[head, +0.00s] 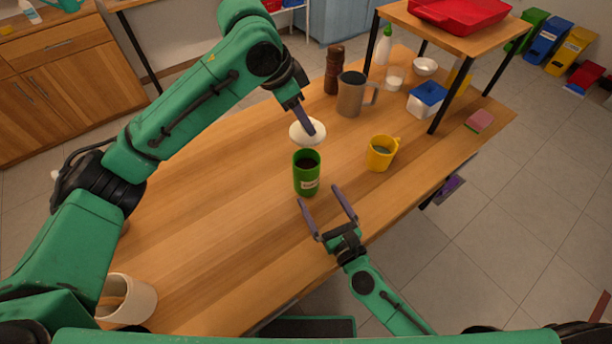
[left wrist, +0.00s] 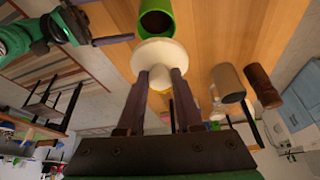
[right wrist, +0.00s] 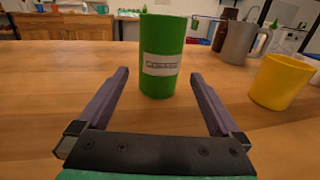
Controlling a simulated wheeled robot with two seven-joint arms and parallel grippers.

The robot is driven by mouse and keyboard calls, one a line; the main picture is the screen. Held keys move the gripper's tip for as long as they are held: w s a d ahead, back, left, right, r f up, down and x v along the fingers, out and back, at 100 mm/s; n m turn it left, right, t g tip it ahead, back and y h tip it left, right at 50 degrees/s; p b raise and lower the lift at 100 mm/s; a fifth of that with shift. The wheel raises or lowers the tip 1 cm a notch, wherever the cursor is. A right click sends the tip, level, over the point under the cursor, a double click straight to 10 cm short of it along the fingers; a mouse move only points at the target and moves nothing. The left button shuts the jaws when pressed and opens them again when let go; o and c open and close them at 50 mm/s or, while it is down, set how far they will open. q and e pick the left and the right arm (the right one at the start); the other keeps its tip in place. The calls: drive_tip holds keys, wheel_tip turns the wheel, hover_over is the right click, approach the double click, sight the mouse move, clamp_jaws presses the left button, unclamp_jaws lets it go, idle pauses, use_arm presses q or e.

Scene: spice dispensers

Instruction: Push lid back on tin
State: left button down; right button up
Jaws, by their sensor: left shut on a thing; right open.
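The green tin (head: 306,180) stands upright and open on the table, with dark contents and a white label reading "COFFEE". It also shows in the left wrist view (left wrist: 156,22) and between my right fingers in the right wrist view (right wrist: 162,75). The round white lid (head: 304,139) is held by my left gripper (head: 306,118), whose fingers are shut on its knob (left wrist: 160,78). The lid is apart from the tin, just beyond its mouth in the head view. My right gripper (head: 328,204) is open and empty, low on the near side of the tin, its fingertips short of it.
A yellow mug (head: 381,153) stands right of the tin. A grey metal mug (head: 352,95) and a brown grinder (head: 334,68) stand behind. A wooden shelf (head: 462,38) with black legs is at back right. The table's left part is clear beyond a white pot (head: 127,300).

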sight(300, 133)
drive_tip(key=x, duration=0.9)
use_arm(q)
drive_tip(key=shift+s+r, duration=0.1)
use_arm(e)
drive_tip(key=shift+s, duration=0.1)
drive_tip(key=shift+c, duration=0.6)
clamp_jaws()
use_arm(q)
drive_tip(key=shift+a+f, duration=0.1)
drive_tip(key=shift+f, duration=2.4)
